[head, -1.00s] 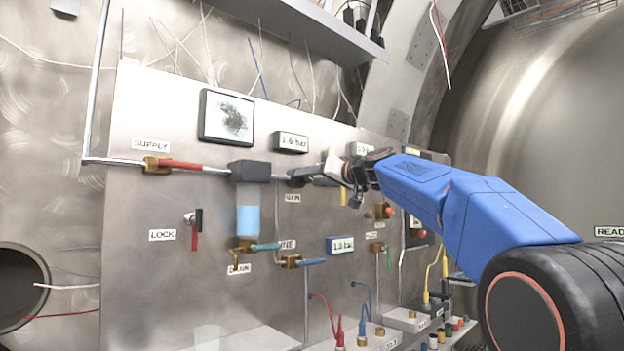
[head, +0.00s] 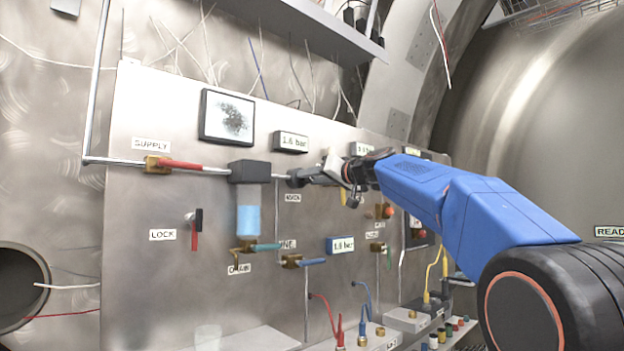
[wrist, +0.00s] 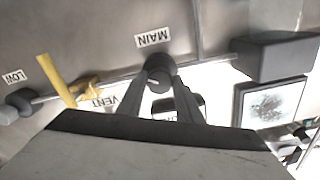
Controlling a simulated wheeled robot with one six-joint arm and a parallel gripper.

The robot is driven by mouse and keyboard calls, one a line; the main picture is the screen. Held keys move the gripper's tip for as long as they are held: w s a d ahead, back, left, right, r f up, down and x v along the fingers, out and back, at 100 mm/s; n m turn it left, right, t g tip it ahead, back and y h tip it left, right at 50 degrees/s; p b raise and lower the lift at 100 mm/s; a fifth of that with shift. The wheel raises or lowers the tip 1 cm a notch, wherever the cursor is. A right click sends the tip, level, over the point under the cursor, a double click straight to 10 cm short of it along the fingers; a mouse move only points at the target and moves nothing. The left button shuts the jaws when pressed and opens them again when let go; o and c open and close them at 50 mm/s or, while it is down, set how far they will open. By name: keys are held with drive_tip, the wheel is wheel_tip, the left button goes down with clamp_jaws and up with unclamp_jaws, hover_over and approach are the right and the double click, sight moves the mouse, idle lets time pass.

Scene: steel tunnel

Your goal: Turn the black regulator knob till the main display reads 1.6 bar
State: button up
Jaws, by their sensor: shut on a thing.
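The black regulator knob (head: 295,178) is on the steel panel, on the pipe right of the dark filter block, above the MAIN label (head: 293,198). My gripper (head: 311,175) is shut on it. In the wrist view the two fingers (wrist: 160,84) close around the knob (wrist: 159,65), beside the upside-down MAIN label (wrist: 153,39). The main display (head: 291,142), above the knob, appears to read 1.6 bar; its small digits are slightly blurred.
A blue-framed display (head: 340,245) lower down also appears to read 1.6 bar. A red-handled supply valve (head: 180,164), a lock lever (head: 195,230) and a yellow lever (wrist: 57,78) are nearby. A shelf (head: 300,25) overhangs the panel.

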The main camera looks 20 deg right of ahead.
drive_tip(key=o, duration=1)
drive_tip(key=shift+o, duration=0.2)
drive_tip(key=v, duration=1.7)
drive_tip(key=shift+s+d, duration=0.15)
drive_tip(key=shift+s, duration=0.05)
drive_tip(key=s+a+f+g+h, duration=0.1)
drive_tip(key=s+a+f+g, duration=0.2)
drive_tip(key=f, duration=0.6)
drive_tip(key=s+a+f+m+g+h, duration=0.1)
drive_tip(key=s+a+f, duration=0.1)
drive_tip(key=s+f, duration=0.6)
drive_tip(key=s+a+f+g+h, duration=0.1)
drive_tip(key=s+a+f+g, duration=0.15)
drive_tip(key=f, duration=0.85)
drive_tip(key=s+d+f+g+h, duration=0.1)
drive_tip(key=s+f, duration=0.6)
drive_tip(key=f, duration=0.3)
drive_tip(key=s+d+f+g+h, duration=0.1)
drive_tip(key=s+f+g+h, duration=0.1)
drive_tip(key=s+f, duration=0.5)
drive_tip(key=s+d+f+g+h, duration=0.1)
drive_tip(key=s+f+h, duration=0.1)
drive_tip(key=s+f, duration=0.6)
wheel_tip(320, 180, down, 7)
drive_tip(key=shift+d+r+g, duration=0.15)
drive_tip(key=shift+g, duration=0.2)
